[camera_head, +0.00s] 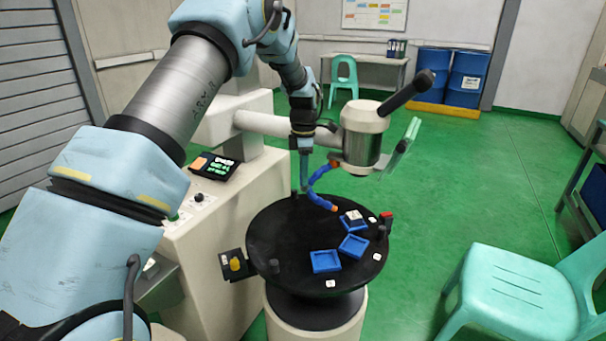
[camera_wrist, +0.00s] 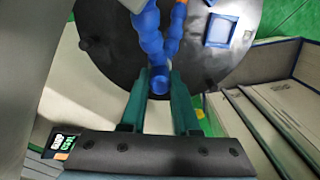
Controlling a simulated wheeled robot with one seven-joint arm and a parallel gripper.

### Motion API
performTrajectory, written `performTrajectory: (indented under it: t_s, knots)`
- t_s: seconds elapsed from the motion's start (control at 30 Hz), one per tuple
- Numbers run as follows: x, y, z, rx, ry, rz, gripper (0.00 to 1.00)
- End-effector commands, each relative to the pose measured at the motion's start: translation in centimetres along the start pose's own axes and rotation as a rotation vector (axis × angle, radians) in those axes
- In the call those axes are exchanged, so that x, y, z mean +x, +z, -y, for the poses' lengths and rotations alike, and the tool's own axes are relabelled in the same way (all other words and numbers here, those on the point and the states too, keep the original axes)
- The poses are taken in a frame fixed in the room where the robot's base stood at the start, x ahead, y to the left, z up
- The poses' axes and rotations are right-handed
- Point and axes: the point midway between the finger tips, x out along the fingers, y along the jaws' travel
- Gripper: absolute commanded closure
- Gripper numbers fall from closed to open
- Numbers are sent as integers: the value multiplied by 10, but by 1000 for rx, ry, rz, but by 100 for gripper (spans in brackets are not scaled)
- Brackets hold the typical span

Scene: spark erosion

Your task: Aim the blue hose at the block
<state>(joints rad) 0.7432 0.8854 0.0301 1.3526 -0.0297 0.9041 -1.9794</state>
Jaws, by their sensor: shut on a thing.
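The blue segmented hose (camera_head: 318,198) curves over the black round table (camera_head: 285,215) and ends in an orange tip (camera_head: 334,208). The tip points down and right, toward the blue tray at the back right. A small pale block (camera_head: 354,216) appears to sit in that tray. My gripper (camera_head: 304,185) is above the table's back edge. In the wrist view, my gripper (camera_wrist: 160,80) is shut on the blue hose (camera_wrist: 148,32), with a hose segment between the fingers. The orange tip and block are not clear in the wrist view.
Two other blue trays (camera_head: 326,261) (camera_head: 353,246) lie on the table, with small white tags around them. A machine head (camera_head: 362,135) with a black handle hangs behind the table. A mint chair (camera_head: 515,290) stands at the right. Green floor is clear between.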

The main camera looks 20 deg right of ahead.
Motion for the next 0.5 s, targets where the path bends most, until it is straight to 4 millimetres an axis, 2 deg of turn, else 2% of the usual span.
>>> performTrajectory:
  t_s: [0.07,0.1,0.37,0.5]
  knots:
    - [-1,0,-1,0,2,2,100]
    - [-1,1,-1,0,2,2,69]
    - [0,0,0,1,1,1,40]
    - [0,0,0,2,1,1,40]
